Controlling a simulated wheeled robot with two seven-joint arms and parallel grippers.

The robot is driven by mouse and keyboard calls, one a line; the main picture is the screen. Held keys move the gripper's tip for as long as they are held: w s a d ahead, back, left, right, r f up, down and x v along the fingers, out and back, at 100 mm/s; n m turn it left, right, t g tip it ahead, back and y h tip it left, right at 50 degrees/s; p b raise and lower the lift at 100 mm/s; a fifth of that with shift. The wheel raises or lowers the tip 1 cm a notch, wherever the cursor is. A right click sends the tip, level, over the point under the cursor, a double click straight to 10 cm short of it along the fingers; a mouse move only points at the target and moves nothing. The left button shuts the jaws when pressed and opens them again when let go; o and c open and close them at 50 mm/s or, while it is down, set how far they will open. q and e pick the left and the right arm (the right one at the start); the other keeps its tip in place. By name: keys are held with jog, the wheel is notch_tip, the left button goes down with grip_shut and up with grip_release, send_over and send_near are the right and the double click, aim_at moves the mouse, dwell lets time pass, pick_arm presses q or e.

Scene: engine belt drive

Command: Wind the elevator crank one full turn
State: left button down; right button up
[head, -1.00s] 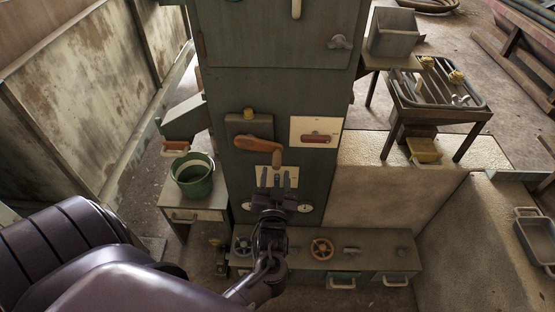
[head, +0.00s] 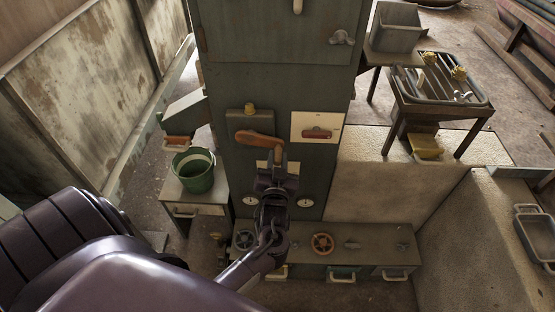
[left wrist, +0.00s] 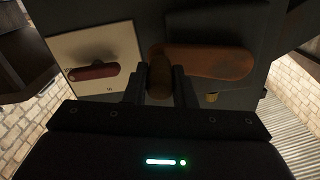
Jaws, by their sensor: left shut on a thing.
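The crank has an orange-brown arm (head: 255,140) on the front of the tall green cabinet. Its arm points to the right, and its grip hangs at the right end. The crank arm also shows in the left wrist view (left wrist: 208,62). My left gripper (head: 277,166) is in front of the cabinet, below the crank arm, with its fingers pointing up. In the left wrist view, the fingers (left wrist: 159,88) stand on both sides of the brown grip (left wrist: 160,70) and are shut on it. The fingers partly hide the grip. My right gripper is not in view.
A white plate with a red lever (head: 317,132) sits right of the crank. A green bucket (head: 196,182) stands on a small table at left. A low bench with an orange wheel (head: 322,244) lies below. A rack table (head: 450,112) stands at right.

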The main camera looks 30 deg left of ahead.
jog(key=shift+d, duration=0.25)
pick_arm(q)
jog(key=shift+f, duration=0.15)
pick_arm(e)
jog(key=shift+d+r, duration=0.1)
pick_arm(q)
jog(key=m, duration=0.1)
jog(key=f+m, duration=0.1)
jog(key=m+p, duration=0.1)
jog(key=shift+s+a+f, duration=0.25)
jog(key=shift+a+f, duration=0.1)
jog(key=s+a+f+m+p, duration=0.4)
jog(key=a+m, duration=0.2)
jog(key=m, duration=0.6)
jog(key=shift+a+f, duration=0.2)
jog(key=shift+f, duration=0.15)
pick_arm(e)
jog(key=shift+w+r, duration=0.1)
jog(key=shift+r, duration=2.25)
pick_arm(q)
jog(key=shift+m, duration=0.3)
